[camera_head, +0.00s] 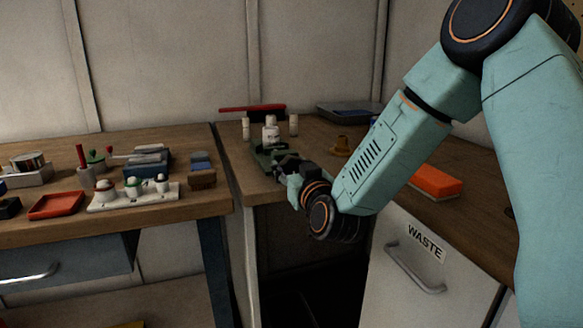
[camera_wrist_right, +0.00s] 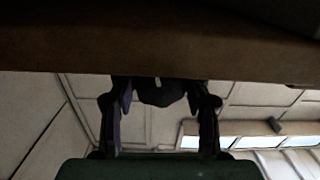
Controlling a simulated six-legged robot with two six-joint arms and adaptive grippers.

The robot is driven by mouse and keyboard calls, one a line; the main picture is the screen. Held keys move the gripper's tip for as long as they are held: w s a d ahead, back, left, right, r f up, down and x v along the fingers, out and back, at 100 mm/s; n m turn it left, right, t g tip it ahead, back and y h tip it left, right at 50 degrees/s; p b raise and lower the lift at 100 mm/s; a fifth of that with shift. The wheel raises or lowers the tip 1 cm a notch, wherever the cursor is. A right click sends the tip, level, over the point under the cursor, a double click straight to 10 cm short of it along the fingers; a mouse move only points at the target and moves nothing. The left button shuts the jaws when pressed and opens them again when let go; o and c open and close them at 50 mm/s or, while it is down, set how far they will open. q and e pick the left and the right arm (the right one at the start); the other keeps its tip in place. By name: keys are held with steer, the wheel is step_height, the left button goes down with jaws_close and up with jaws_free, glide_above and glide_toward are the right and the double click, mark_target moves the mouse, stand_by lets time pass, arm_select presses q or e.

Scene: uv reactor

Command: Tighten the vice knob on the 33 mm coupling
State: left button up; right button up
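The green vice (camera_head: 262,153) sits at the front edge of the right bench, with a white fitting (camera_head: 270,132), apparently the coupling, upright in it. My right gripper (camera_head: 288,166) is at the vice's front end, at the bench edge, and hides part of it. In the right wrist view the two fingers of the right gripper (camera_wrist_right: 161,105) stand apart, one on either side of a dark rounded part (camera_wrist_right: 160,92), likely the vice knob. I cannot tell whether they touch it. My left gripper is not in view.
White cylinders (camera_head: 294,125) and a red bar (camera_head: 252,108) are behind the vice. The left bench (camera_head: 120,216) holds a white rack (camera_head: 134,196) and a red tray (camera_head: 57,205). A waste drawer (camera_head: 420,262) is below.

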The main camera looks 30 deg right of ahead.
steer(key=o, duration=0.4)
steer(key=shift+v, duration=3.75)
